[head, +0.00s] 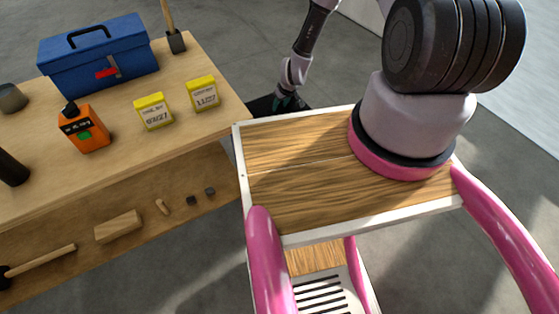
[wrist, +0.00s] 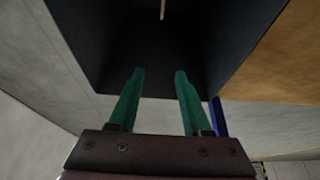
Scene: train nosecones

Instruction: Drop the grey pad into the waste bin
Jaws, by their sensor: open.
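My gripper (wrist: 160,75) is open, its two green fingers apart with nothing between them. In the wrist view it points into the dark waste bin (wrist: 235,45), whose inner walls surround the fingertips. In the head view my gripper (head: 287,102) is small and low over the black waste bin (head: 262,104), beyond the table's right end and partly hidden by my tray. A thin pale strip (wrist: 163,10) shows inside the bin at the top of the wrist view; I cannot tell whether it is the grey pad. I cannot identify the pad elsewhere.
A wooden table (head: 205,125) stands left of the bin. It bears a blue toolbox (head: 105,65), an orange bottle (head: 85,130), two yellow packs (head: 153,111) and a dark-headed mallet (head: 176,42). A lower shelf holds a wooden block (head: 118,226) and small pieces. Grey floor lies beyond.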

